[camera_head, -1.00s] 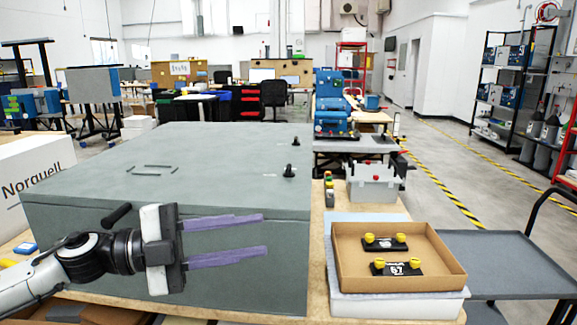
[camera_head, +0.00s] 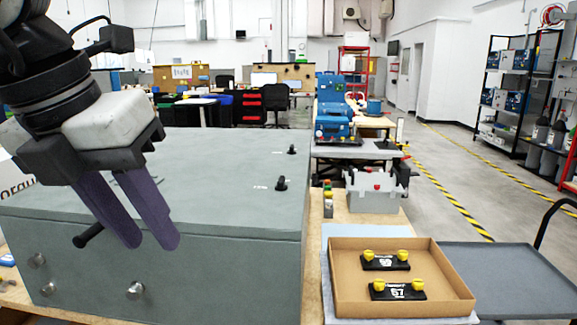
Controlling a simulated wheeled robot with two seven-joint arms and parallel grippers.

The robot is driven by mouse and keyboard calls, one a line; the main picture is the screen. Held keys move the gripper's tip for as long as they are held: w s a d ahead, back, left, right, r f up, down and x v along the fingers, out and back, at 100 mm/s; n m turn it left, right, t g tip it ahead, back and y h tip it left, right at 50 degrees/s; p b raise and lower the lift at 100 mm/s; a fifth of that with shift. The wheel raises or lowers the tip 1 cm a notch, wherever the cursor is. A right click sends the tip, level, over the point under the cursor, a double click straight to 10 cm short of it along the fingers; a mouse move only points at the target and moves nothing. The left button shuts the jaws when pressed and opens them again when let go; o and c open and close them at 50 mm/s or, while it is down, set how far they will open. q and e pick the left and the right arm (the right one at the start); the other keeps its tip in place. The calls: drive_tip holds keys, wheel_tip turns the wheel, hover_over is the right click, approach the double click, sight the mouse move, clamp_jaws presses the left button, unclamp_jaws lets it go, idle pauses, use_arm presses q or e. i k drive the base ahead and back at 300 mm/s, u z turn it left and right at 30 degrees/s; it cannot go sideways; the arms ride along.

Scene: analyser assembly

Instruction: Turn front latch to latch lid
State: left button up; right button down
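The large grey-green analyser case (camera_head: 235,265) stands on the bench, its flat lid (camera_head: 220,165) lying closed on it as far as I can see. A black handle (camera_head: 90,235) sticks out at the front. Round metal latch knobs show low on the front face, one at the left (camera_head: 36,261) and one in the middle (camera_head: 135,290). My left gripper (camera_head: 150,243) points down in front of the case, its purple fingers parallel and apart with nothing between them. It hides part of the lid and front edge. My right gripper is not in view.
Two black knobs stand on the lid's right side, one nearer (camera_head: 281,184) and one farther (camera_head: 292,150). A cardboard tray (camera_head: 345,300) with yellow-knobbed black parts (camera_head: 398,290) lies to the right. A grey cart (camera_head: 510,268) stands beyond it.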

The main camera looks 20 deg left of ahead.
sight(280, 186)
drive_tip(key=i, duration=1.25)
